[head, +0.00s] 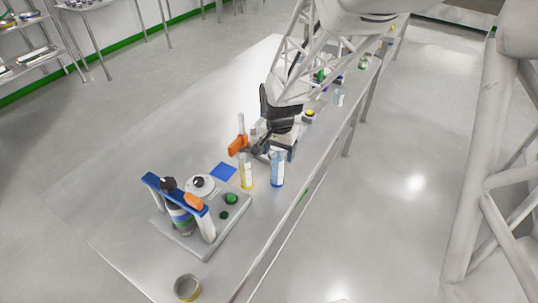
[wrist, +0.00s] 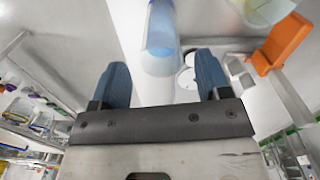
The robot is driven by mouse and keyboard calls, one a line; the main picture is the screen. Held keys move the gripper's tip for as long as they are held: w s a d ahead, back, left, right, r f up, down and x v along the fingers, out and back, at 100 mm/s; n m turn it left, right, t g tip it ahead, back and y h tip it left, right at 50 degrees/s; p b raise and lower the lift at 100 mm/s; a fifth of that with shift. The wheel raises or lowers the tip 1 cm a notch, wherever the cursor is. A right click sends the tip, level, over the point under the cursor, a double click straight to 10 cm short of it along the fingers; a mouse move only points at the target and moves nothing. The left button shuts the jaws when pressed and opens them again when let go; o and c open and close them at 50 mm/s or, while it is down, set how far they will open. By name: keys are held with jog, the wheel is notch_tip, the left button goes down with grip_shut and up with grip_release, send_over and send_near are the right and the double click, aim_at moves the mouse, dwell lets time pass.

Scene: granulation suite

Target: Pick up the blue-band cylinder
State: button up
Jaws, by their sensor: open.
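The blue-band cylinder (head: 277,170) stands upright on the steel table, near its right edge. It is clear or pale, with a blue band. In the wrist view the blue-band cylinder (wrist: 160,45) stretches from the top edge down between the two blue fingertips. My gripper (wrist: 162,80) is open, with one finger on each side of the cylinder's line and a gap visible on both sides. In the head view my gripper (head: 262,142) is low over the table, just behind the cylinder, partly hidden by my arm.
A yellow-band cylinder (head: 246,171) stands close on the left. An orange-handled device (head: 238,146) is beside my gripper. A blue square (head: 223,171) and a stand with bottle (head: 207,246) lie nearer front left. A small round cup (head: 187,287) is at the front. The table's left is clear.

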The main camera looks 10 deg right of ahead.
aim_at(277, 162)
jog(key=shift+a+f, duration=0.1)
jog(key=shift+f, duration=2.3)
grip_shut()
jog(key=shift+r, duration=0.15)
jog(key=shift+w+r, duration=0.1)
jog(key=shift+r, duration=1.4)
jog(key=shift+s+r, duration=0.2)
jog(key=shift+s, duration=0.15)
jog(key=s+r, duration=0.1)
jog(key=s, duration=1.4)
jog(key=shift+s+r, duration=0.2)
